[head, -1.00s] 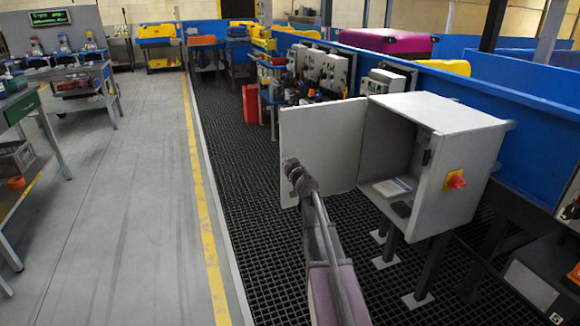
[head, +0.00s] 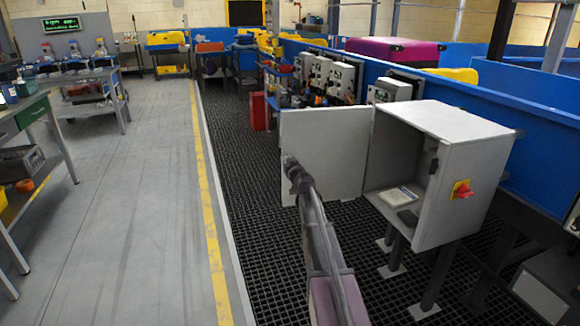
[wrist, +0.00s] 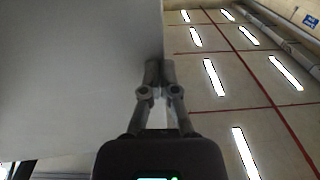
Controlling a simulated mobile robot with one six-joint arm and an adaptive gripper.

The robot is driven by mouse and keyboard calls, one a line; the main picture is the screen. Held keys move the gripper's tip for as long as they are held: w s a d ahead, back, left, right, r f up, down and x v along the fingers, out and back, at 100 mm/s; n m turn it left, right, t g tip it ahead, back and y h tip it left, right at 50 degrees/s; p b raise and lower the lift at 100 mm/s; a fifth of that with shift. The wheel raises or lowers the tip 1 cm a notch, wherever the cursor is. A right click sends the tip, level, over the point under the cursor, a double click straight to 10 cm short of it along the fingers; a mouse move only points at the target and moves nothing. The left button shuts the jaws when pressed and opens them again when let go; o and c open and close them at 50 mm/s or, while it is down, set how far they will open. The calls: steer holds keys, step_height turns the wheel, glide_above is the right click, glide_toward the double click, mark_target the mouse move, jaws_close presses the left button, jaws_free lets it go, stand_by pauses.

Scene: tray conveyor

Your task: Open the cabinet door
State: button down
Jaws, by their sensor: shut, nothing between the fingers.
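The grey cabinet (head: 462,190) stands on dark legs at the right in the head view, with a red knob on a yellow plate on its side. Its door (head: 335,150) is swung wide open to the left, and the inside shows. The door fills the upper left of the wrist view (wrist: 70,75). My gripper (wrist: 159,70) is shut and empty, its fingertips at the door's free edge; whether they touch it I cannot tell. In the head view my arm reaches up to the door's left edge and hides part of it, and the fingertips are not clear.
Inside the cabinet lie a light flat item (head: 396,197) and a dark one. A blue conveyor wall (head: 540,160) runs behind it. Black grating lies under the cabinet. The grey floor (head: 140,220) left of the yellow line is clear, with workbenches (head: 30,120) at the far left.

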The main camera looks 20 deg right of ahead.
steer(key=w+d, duration=0.2)
steer(key=w, duration=0.6)
steer(key=shift+w, duration=0.3)
steer(key=shift+s, duration=0.1)
steer(key=s+a, duration=0.7)
steer(key=s, duration=0.4)
steer(key=shift+s, duration=0.4)
steer(key=shift+a, duration=0.15)
steer(key=shift+s, duration=0.1)
